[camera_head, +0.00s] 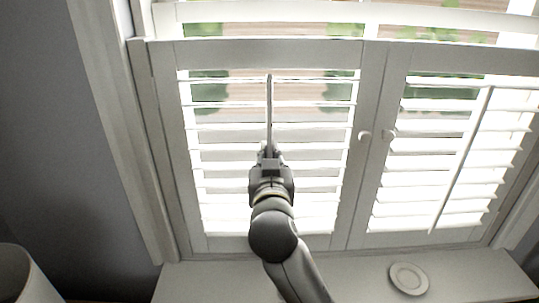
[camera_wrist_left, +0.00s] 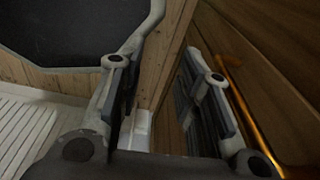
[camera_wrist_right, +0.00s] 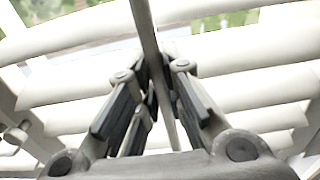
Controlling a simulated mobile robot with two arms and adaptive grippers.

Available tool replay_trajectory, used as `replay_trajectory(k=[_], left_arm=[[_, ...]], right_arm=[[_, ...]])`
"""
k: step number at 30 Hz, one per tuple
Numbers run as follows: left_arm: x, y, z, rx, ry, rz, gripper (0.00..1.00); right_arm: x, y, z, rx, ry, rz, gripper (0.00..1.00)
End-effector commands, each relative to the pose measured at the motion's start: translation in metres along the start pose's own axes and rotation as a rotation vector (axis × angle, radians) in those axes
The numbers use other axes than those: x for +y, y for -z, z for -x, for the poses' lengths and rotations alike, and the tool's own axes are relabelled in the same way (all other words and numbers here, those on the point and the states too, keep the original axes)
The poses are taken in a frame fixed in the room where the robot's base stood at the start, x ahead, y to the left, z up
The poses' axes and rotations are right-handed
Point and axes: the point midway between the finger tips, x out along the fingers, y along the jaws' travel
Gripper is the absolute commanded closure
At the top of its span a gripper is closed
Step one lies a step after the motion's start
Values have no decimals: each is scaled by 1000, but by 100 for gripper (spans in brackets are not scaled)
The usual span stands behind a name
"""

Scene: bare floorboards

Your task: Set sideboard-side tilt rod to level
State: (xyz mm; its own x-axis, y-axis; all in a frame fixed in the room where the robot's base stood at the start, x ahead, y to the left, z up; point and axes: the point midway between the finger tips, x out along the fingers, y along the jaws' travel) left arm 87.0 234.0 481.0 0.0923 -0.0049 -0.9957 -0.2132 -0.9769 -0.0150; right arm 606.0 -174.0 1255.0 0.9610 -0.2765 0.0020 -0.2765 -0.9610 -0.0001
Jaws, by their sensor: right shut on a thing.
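Two white shutter panels stand side by side. The left panel's tilt rod (camera_head: 269,100) runs upright in front of its slats (camera_head: 215,145); outdoor greenery shows between the upper slats. My right gripper (camera_head: 268,150) is shut on this rod, its fingers hiding the rod's lower part. In the right wrist view the rod (camera_wrist_right: 147,30) passes between the fingers. The right panel has its own tilt rod (camera_head: 462,160), with nothing touching it. My left gripper (camera_wrist_left: 163,68) shows only in the left wrist view, open and empty. I cannot tell which panel is nearer the sideboard.
Two round knobs (camera_head: 365,135) sit where the panels meet. A sill (camera_head: 350,278) runs below, with a small round dish (camera_head: 408,278) on it. A pale rounded object (camera_head: 22,275) stands at lower left. Wooden surfaces (camera_wrist_left: 265,60) are close to my left gripper.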

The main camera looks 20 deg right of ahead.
Motion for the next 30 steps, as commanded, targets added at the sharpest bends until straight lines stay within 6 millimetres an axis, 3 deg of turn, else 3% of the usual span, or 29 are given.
replay_trajectory(k=[2,11,12,16,26,30], left_arm=[[0,-1,-10,0,0,0,68],[0,-1,-8,-1,0,0,68],[0,-1,-8,-1,0,0,68],[0,-1,-8,-1,0,0,68],[-4,-4,-8,-4,5,0,68],[-3,-3,-8,-3,3,0,68]], right_arm=[[0,-13,0,-5,-1,0,100],[0,-11,0,-4,-1,1,100],[0,-11,0,-4,-1,1,85],[0,-10,0,-3,0,1,68],[0,-10,1,-2,0,0,68],[-1,-11,14,-4,3,-2,68]])
